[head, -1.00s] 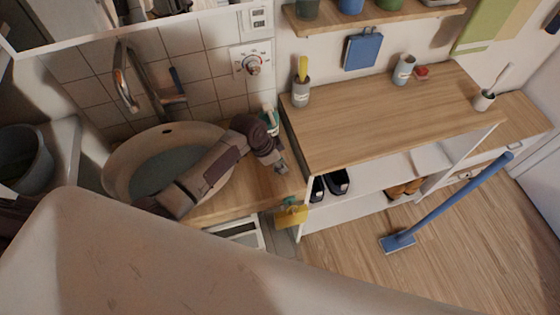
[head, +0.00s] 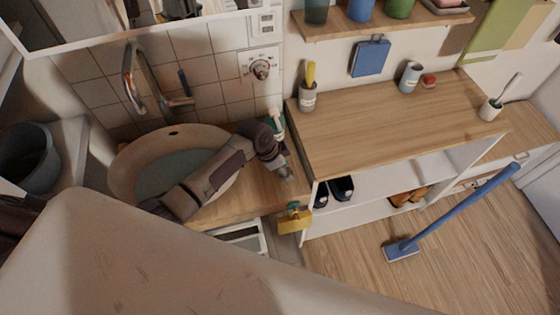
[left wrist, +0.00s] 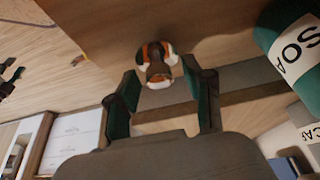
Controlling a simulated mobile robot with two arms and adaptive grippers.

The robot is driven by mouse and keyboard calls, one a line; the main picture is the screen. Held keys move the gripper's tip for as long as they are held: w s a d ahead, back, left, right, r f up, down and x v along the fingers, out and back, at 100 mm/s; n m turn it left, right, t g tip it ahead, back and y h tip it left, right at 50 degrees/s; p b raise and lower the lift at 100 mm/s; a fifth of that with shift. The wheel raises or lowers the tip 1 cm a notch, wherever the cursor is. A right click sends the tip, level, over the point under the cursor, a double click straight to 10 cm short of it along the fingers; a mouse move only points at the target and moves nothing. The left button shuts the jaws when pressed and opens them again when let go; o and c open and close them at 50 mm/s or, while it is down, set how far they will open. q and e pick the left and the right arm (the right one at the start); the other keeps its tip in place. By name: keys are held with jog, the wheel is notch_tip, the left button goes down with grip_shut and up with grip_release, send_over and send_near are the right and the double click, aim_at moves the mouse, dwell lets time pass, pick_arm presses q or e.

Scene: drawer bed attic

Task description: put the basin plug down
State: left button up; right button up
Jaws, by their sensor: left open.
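My left gripper (head: 286,172) is over the wooden counter (head: 252,197) beside the round basin (head: 128,165), close to the counter's right edge. In the left wrist view the left gripper (left wrist: 162,82) is open, with its two dark green fingers apart. A small round thing in white, orange and dark brown (left wrist: 157,62), probably the basin plug, is on the wooden surface just beyond and between the fingertips. I cannot tell whether a finger touches it. In the head view I cannot make it out near the gripper. My right gripper is not in view.
A green soap bottle (left wrist: 298,52) stands close at the right in the left wrist view. The faucet (head: 135,85) rises behind the basin. A taller wooden-topped shelf unit (head: 400,120) borders the counter, and a yellow item (head: 294,222) hangs at its front corner.

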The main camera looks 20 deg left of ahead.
pick_arm(q)
jog(key=v, duration=1.2)
jog(key=shift+b, duration=0.3)
jog(key=shift+f, duration=0.15)
